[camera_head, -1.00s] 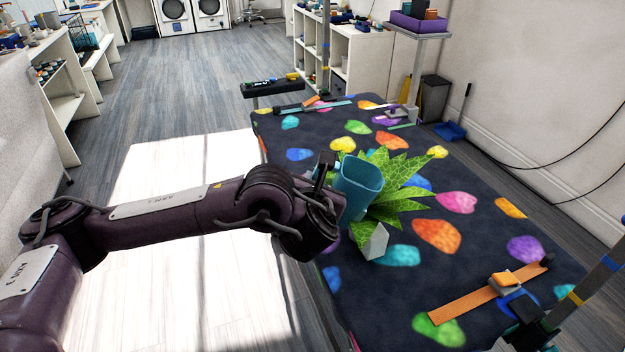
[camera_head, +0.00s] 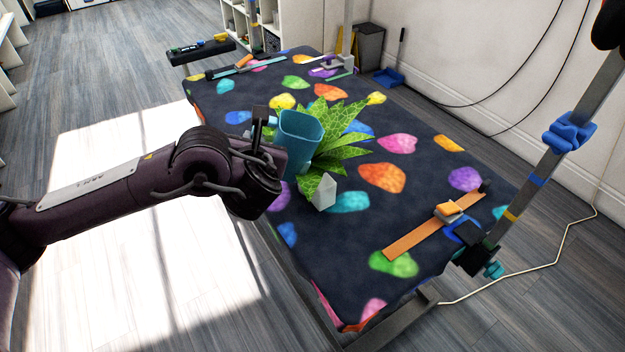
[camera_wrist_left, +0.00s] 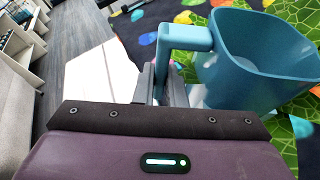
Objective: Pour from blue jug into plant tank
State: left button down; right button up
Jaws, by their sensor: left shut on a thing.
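The blue jug (camera_head: 299,139) is upright beside the green-leaved plant in the head view. It fills the upper right of the left wrist view (camera_wrist_left: 262,60), and no liquid can be made out inside it. My left gripper (camera_wrist_left: 163,85) is shut on the jug's handle (camera_wrist_left: 183,38); in the head view its fingers (camera_head: 262,125) are partly hidden. The plant (camera_head: 340,140) spreads behind and right of the jug. A pale angular piece (camera_head: 324,192), apparently part of the plant tank, shows below the leaves; the rest is hidden. My right gripper is not in view.
The table's dark cover (camera_head: 290,230) has bright coloured patches. A black tray (camera_head: 202,50) stands beyond the far left corner. Open floor lies left of the table.

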pick_arm(q)
jog(key=shift+r, duration=0.1)
jog(key=shift+r+m+y+p, duration=0.3)
jog(key=shift+r+m+p, duration=0.1)
jog(key=shift+p, duration=0.35)
dwell(0.7)
jog(key=shift+d+r+m+p, duration=0.1)
jog(key=shift+r+m+p, duration=0.25)
jog(key=shift+p, duration=0.35)
jog(key=shift+d+r+m+y+p, duration=0.3)
jog(key=shift+r+m+y+p, duration=0.45)
jog(key=shift+p, duration=0.65)
dwell(2.5)
jog(key=shift+d+m+t+p, duration=0.3)
jog(key=shift+m+p, duration=0.2)
jog(key=shift+p, duration=0.1)
dwell(1.5)
